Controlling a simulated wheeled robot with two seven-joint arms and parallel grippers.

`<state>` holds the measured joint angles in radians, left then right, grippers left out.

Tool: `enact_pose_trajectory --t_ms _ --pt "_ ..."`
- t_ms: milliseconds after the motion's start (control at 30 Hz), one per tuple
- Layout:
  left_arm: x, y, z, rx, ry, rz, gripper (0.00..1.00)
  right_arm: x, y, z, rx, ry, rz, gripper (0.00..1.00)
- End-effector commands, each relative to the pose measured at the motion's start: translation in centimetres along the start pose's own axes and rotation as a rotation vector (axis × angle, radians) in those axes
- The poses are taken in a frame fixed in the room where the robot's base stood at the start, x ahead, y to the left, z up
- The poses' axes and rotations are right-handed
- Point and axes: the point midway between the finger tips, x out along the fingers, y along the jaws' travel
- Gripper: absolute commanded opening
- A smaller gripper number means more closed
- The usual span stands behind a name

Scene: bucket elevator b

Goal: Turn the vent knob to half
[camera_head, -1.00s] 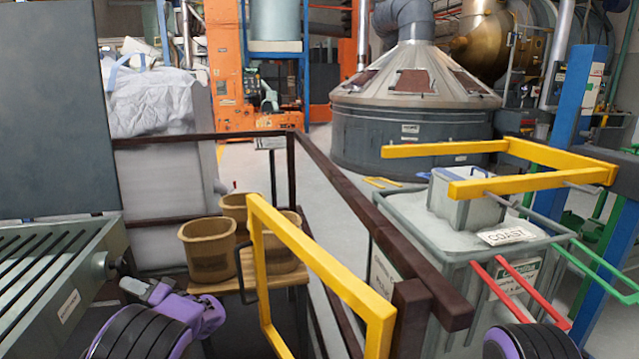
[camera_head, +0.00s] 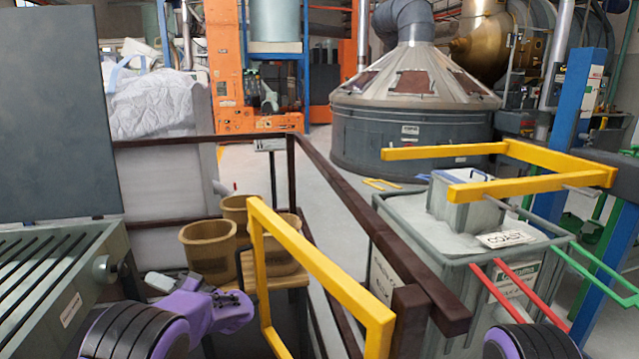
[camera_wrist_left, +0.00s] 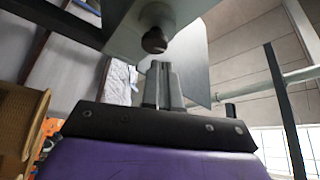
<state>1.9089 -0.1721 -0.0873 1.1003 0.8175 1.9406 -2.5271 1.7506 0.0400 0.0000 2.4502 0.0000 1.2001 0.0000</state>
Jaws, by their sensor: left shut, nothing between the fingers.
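The vent knob (camera_head: 106,268) sticks out from the right side of the grey slatted box (camera_head: 62,270) at the left in the head view. It is a pale round part with a darker end. In the left wrist view the knob (camera_wrist_left: 154,38) is just beyond my fingertips, with its dark end facing me. My left gripper (camera_head: 158,282) is below and right of the knob in the head view. In the left wrist view its fingers (camera_wrist_left: 160,66) are together and empty, and look apart from the knob. I cannot read the knob's setting. My right gripper is out of view.
A grey bin (camera_head: 480,265) is farther right.

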Motion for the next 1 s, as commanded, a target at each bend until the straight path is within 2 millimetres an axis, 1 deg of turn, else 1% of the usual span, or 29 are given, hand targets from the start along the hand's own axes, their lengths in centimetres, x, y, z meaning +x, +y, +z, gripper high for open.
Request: enact_pose_trajectory --t_ms 167,300,500,633,1000 --pt "1.7 -0.2 0.8 0.002 -0.001 -0.001 0.00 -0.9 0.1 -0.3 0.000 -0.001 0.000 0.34" --pt "3.6 -0.2 1.9 0.001 -0.002 0.000 0.00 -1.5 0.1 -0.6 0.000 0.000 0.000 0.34" --pt "5.5 0.0 3.0 0.001 0.000 0.000 0.00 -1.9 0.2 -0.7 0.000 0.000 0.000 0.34" --pt "5.9 0.0 3.3 0.000 0.001 0.000 0.00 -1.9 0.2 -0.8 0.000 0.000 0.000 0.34" --pt "5.9 0.1 3.3 0.000 0.001 0.000 0.00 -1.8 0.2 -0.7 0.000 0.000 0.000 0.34"
